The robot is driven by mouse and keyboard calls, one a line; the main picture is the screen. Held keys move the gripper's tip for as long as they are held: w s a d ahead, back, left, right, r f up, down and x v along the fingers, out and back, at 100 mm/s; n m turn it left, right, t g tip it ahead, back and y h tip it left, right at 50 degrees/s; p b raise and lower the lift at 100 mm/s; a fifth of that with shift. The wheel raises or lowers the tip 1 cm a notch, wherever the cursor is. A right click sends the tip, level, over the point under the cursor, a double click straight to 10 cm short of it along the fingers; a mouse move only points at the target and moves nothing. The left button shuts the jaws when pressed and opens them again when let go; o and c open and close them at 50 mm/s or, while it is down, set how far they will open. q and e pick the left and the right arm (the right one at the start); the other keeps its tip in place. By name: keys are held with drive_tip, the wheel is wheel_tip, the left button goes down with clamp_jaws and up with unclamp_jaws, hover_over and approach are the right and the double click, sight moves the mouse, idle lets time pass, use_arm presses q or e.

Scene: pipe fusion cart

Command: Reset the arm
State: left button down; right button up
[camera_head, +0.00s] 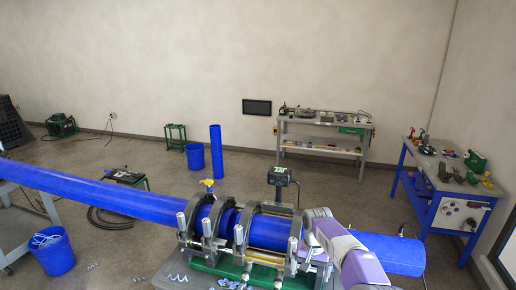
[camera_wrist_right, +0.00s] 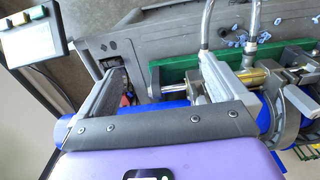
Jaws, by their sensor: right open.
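My right arm, purple and grey, comes in from the bottom right in the head view. Its gripper (camera_head: 308,250) is at the right end of the clamp machine (camera_head: 240,232), close to the blue pipe (camera_head: 385,252). In the right wrist view the two fingers of the gripper (camera_wrist_right: 163,85) stand apart, with the green machine base (camera_wrist_right: 185,72) and metal clamp parts beyond them. I see nothing held between them. The blue pipe (camera_wrist_right: 68,130) passes behind my wrist, partly hidden. Whether the fingers touch the machine, I cannot tell. My left gripper is not in view.
A long blue pipe (camera_head: 100,190) runs left from the clamps. A blue bucket (camera_head: 52,250) stands at lower left. A blue workbench (camera_head: 445,190) with tools is at right, and a grey bench (camera_head: 322,130) is by the wall. The floor between is mostly clear.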

drive_tip(key=s+a+f+y+b, duration=0.1)
drive_tip(key=s+f+b, duration=0.3)
drive_tip(key=f, duration=0.7)
drive_tip(key=s+a+f+n+y+b, duration=0.1)
drive_tip(key=s+a+f+b, duration=0.15)
drive_tip(key=f, duration=0.85)
drive_tip(key=s+a+f+y+b, duration=0.1)
drive_tip(key=s+f+b, duration=0.35)
drive_tip(key=f, duration=0.65)
use_arm(q)
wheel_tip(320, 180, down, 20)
drive_tip(key=b, duration=0.8)
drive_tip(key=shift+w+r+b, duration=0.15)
drive_tip(key=shift+b, duration=0.15)
use_arm(e)
drive_tip(key=s+a+f, duration=0.1)
drive_tip(key=s+f, duration=0.6)
drive_tip(key=s, duration=0.4)
drive_tip(key=s+a+f+y, duration=0.1)
drive_tip(key=s+f, duration=0.6)
drive_tip(key=s, duration=0.3)
drive_tip(key=shift+s+a+t, duration=0.15)
drive_tip(key=shift+s+t, duration=0.15)
drive_tip(key=shift+s, duration=0.05)
